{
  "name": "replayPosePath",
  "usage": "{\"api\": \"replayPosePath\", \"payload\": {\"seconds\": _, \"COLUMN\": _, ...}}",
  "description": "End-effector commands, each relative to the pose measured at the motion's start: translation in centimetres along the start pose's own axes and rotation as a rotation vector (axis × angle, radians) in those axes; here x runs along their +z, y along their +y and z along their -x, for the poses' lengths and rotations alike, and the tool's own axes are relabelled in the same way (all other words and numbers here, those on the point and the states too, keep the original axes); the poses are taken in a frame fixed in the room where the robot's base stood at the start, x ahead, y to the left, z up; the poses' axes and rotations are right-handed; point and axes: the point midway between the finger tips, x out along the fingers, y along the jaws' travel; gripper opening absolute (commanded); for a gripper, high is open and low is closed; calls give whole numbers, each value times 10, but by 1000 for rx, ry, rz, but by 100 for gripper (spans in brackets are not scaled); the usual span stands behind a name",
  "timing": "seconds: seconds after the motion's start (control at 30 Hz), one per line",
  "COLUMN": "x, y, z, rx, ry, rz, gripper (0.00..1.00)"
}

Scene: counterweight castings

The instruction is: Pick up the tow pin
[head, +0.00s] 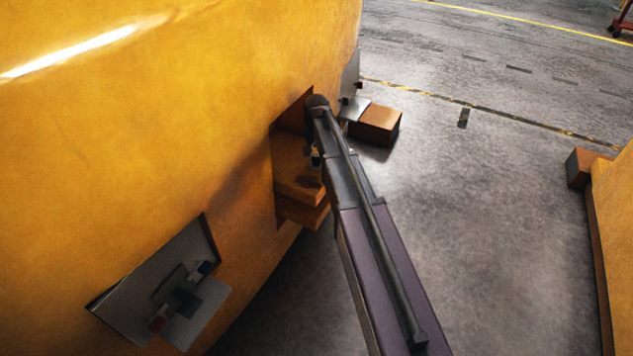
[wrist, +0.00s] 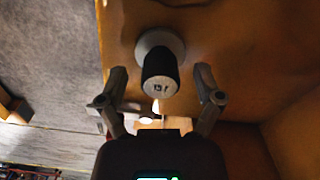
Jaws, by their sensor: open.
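The tow pin (wrist: 160,76) shows in the wrist view as a dark cylinder with pale marks on its end and a round grey collar behind it. It sits against an orange-brown surface (wrist: 205,30). My gripper (wrist: 160,94) is open, with one finger to the left and one to the right of the pin's dark end. Neither finger visibly touches it. In the head view my arm reaches to a recess (head: 298,170) in the large yellow casting (head: 170,120). The arm covers much of that area, and I cannot make out the pin there.
A grey plate with small fittings (head: 130,300) is on the casting at lower left. A brown block (head: 378,124) juts out beyond my arm. Another yellow casting (head: 615,220) stands at right. The grey floor (head: 490,220) between is clear.

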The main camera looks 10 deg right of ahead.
Motion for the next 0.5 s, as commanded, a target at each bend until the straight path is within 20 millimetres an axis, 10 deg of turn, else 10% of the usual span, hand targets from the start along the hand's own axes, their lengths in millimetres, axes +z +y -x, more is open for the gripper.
{"api": "replayPosePath", "payload": {"seconds": 0.5, "x": 0, "y": 0, "z": -10, "rx": 0, "ry": 0, "rz": 0, "gripper": 84}}
